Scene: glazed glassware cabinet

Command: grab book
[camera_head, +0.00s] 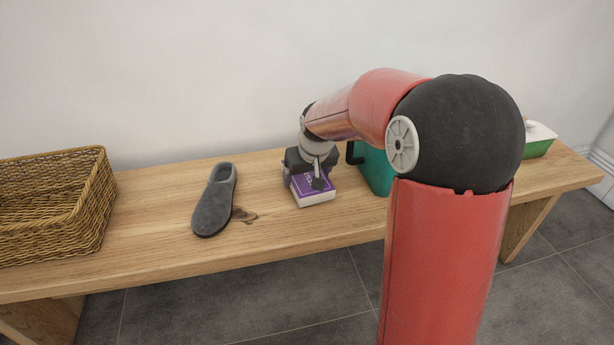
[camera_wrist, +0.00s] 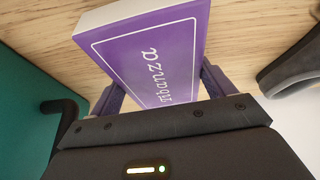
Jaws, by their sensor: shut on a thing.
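My gripper (camera_head: 312,178) is over the book, pointing down. In the wrist view my gripper (camera_wrist: 163,90) has one finger at each side of the book, and it is shut on it. The fingertips are partly hidden by the book. I cannot tell whether the book is lifted off the bench.
A wicker basket (camera_head: 60,210) stands at the far left. A teal object (camera_head: 375,170) with a black handle stands close right. A green-and-white container (camera_head: 538,140) is at the right end.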

